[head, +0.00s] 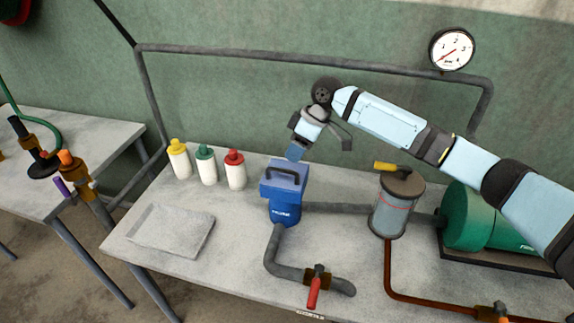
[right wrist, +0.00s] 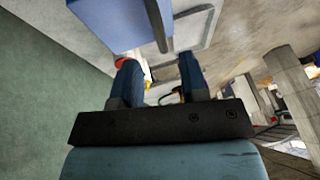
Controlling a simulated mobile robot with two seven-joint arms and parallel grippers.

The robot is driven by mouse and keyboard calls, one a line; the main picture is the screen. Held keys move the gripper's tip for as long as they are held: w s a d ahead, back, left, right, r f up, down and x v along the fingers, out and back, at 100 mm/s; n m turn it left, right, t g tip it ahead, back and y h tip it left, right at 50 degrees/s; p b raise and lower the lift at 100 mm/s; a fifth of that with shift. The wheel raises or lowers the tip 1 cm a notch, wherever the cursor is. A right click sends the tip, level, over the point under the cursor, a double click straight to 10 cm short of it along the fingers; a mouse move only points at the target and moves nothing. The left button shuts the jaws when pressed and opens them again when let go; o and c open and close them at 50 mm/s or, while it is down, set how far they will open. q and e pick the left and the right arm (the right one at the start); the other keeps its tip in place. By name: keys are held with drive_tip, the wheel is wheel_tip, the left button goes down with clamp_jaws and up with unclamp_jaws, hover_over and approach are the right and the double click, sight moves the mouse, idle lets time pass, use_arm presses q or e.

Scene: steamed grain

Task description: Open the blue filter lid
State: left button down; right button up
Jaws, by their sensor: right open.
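The blue filter (head: 286,212) stands on the grey table. Its blue lid (head: 296,171) looks shut and has a dark handle (head: 285,174) on top. My right gripper (head: 320,147) is open and empty, just above and behind the lid. One blue finger overlaps the lid's back edge in the head view, and I cannot tell whether it touches. In the right wrist view, the lid (right wrist: 105,22) and its dark handle (right wrist: 157,24) show at the top, beyond the open fingers (right wrist: 160,80). My left gripper is not in view.
Yellow, green and red capped bottles (head: 207,166) stand left of the filter. A flat grey tray (head: 172,229) lies at front left. A grey canister (head: 394,206) and a green motor (head: 470,217) stand to the right. Pipes and a red-handled valve (head: 314,290) run in front.

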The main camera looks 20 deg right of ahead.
drive_tip(key=shift+x, duration=2.75)
clamp_jaws()
